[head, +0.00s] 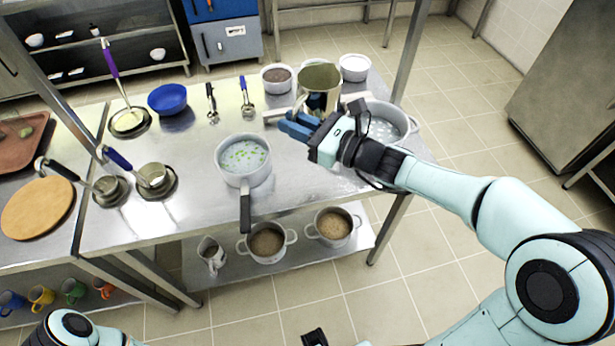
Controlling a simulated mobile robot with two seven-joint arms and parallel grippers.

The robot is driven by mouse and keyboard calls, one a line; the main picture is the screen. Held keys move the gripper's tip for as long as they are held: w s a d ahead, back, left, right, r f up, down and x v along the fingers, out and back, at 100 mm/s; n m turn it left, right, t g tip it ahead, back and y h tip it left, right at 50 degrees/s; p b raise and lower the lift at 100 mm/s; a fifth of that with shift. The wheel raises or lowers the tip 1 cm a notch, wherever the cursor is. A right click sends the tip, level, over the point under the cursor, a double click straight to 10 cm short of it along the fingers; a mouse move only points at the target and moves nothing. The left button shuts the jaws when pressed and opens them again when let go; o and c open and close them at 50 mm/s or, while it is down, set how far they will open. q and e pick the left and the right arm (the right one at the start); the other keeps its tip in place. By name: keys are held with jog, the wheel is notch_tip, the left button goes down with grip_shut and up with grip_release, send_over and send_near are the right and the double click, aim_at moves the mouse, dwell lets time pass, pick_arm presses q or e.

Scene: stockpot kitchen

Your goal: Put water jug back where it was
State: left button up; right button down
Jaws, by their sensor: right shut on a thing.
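The water jug (332,101) is a metal vessel with an olive-toned inside, at the far right part of the steel table. It looks upright; whether its base touches the table is hidden. My right gripper (292,123), with blue fingers, is shut at the jug's near left side, where the handle seems to be. The fingers hide the exact grip.
A large pot (405,121) stands right of the jug, partly behind my right arm. Two tubs, one brown-filled (277,88) and one white-filled (355,78), flank the jug. A saucepan (243,182) stands at the table's middle. Bare steel lies left of it.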

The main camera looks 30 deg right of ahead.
notch_tip(320, 180, down, 18)
jog(key=b, duration=0.3)
jog(key=shift+f, duration=0.15)
jog(key=c, duration=1.5)
grip_release()
jog(key=shift+f, duration=0.15)
jog(key=o, duration=0.4)
jog(key=shift+o, duration=0.2)
